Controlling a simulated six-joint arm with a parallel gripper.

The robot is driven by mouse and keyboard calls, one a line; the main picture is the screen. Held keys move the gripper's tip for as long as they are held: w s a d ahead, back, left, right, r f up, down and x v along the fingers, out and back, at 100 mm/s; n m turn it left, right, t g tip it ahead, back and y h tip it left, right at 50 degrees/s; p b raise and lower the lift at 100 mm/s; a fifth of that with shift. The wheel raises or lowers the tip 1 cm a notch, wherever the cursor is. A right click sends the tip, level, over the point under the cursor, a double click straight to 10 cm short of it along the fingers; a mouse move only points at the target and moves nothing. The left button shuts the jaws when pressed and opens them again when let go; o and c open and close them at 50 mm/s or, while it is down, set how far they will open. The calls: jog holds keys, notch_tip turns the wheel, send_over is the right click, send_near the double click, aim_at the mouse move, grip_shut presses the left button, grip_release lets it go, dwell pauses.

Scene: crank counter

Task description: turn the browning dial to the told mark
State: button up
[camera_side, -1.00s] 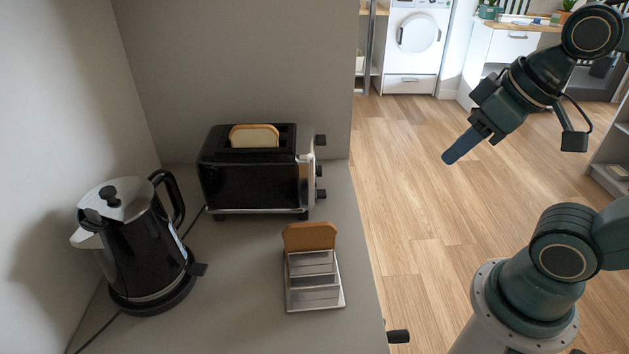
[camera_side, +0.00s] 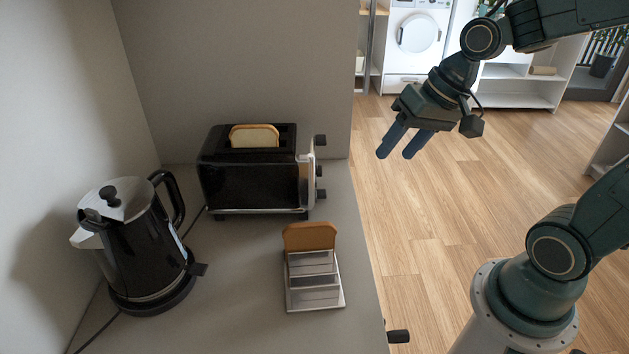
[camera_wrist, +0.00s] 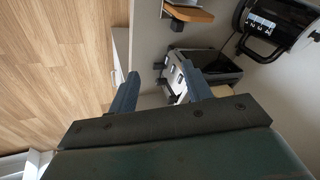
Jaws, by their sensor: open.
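A black toaster (camera_side: 247,182) with a silver right end panel stands at the back of the counter, a slice of bread (camera_side: 254,136) in its top slot. Several black knobs stick out of that panel, among them a middle one (camera_side: 320,171) and a lower one (camera_side: 321,193). I cannot tell which is the browning dial, and its marks are too small to read. My gripper (camera_side: 397,150) is open and empty, right of the toaster and apart from it. In the wrist view, the toaster (camera_wrist: 218,66) shows beyond the fingers of my gripper (camera_wrist: 160,72).
A black kettle (camera_side: 146,250) stands on its base at the left. A metal toast rack (camera_side: 314,290) with one brown slice (camera_side: 310,236) stands in front of the toaster. A black handle (camera_side: 398,336) sticks out past the counter's right edge. Bare counter (camera_side: 235,290) lies between kettle and rack.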

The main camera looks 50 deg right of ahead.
jog(key=w+d+f+m+t+y, duration=0.2)
jog(key=w+d+f+m, duration=0.3)
jog(key=m, duration=0.5)
jog(key=w+d+f+m+t+y, duration=0.3)
jog(key=w+d+f+m+t, duration=0.2)
jog(key=d+f+m, duration=0.4)
jog(key=shift+w+d+f+m+y, duration=0.3)
jog(key=shift+w+d+f+m, duration=0.15)
jog(key=shift+w+f, duration=0.3)
jog(key=shift+w, duration=0.15)
jog(key=shift+x, duration=6.75)
jog(key=c, duration=1)
